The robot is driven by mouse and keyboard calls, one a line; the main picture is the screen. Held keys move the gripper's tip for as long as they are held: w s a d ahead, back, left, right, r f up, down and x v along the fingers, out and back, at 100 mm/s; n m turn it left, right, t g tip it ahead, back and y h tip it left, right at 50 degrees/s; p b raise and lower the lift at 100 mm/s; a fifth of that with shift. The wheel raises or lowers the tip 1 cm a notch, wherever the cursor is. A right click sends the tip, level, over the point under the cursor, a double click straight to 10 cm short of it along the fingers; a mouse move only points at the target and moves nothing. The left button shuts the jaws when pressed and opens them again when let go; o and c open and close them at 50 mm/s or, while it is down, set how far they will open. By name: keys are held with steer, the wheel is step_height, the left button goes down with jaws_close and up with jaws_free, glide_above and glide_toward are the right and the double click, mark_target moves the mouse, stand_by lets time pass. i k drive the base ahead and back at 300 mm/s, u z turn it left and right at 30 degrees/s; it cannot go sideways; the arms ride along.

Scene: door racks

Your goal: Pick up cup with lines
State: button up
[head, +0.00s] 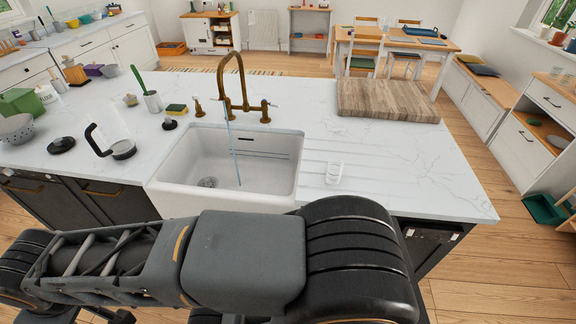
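A small clear glass cup (334,172) stands on the white counter just right of the sink, on the grooved drainer area. Pale marks show on it, but it is too small to tell whether they are lines. My own arm crosses the bottom of the head view, in front of the counter. My gripper's fingers are not visible.
The white sink (215,172) has a brass tap (236,95) behind it. A wooden board (387,101) lies at the back right. A glass jug (118,140), black lid (62,145) and colander (17,128) stand left. The counter right of the cup is clear.

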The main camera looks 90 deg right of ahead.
mark_target(335, 164)
steer(key=u, duration=0.25)
steer(key=k, duration=1)
steer(key=z, duration=1.05)
